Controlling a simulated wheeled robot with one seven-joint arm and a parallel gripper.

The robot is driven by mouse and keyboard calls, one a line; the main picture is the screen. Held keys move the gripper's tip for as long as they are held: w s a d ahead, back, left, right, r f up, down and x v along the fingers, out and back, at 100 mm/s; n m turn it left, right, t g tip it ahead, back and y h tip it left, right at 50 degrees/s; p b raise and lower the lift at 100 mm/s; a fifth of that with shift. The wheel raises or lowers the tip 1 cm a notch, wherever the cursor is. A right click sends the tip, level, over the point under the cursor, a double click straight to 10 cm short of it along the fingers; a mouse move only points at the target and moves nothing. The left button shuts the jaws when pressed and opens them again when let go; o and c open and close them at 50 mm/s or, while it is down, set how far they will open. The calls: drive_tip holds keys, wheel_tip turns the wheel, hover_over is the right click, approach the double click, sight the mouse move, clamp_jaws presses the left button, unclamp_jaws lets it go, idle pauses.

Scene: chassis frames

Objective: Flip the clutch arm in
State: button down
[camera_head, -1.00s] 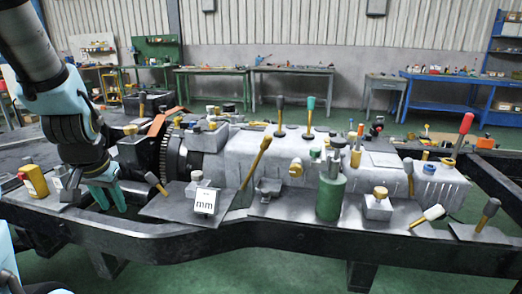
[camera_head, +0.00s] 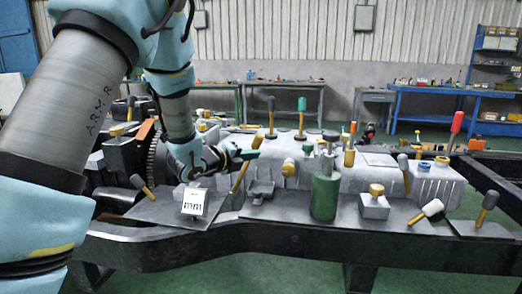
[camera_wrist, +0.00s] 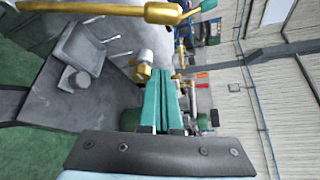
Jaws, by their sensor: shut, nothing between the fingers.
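A long yellow lever (camera_head: 239,177) leans up and to the right at the front of the grey gearbox (camera_head: 340,178); it looks like the clutch arm, though no label confirms this. In the wrist view the yellow lever (camera_wrist: 125,9) crosses the top of the picture, apart from the fingers.
A green cylinder (camera_head: 325,196) and a grey block with a yellow cap (camera_head: 375,203) stand right of the lever. Upright knobs (camera_head: 271,116) rise behind. The floor in front is clear.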

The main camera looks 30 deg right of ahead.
drive_tip(key=w+d+p, duration=0.4)
drive_tip(key=w+d, duration=0.2)
drive_tip(key=d, duration=0.1)
drive_tip(key=shift+f, duration=0.2)
idle(0.5)
drive_tip(key=shift+w, duration=0.15)
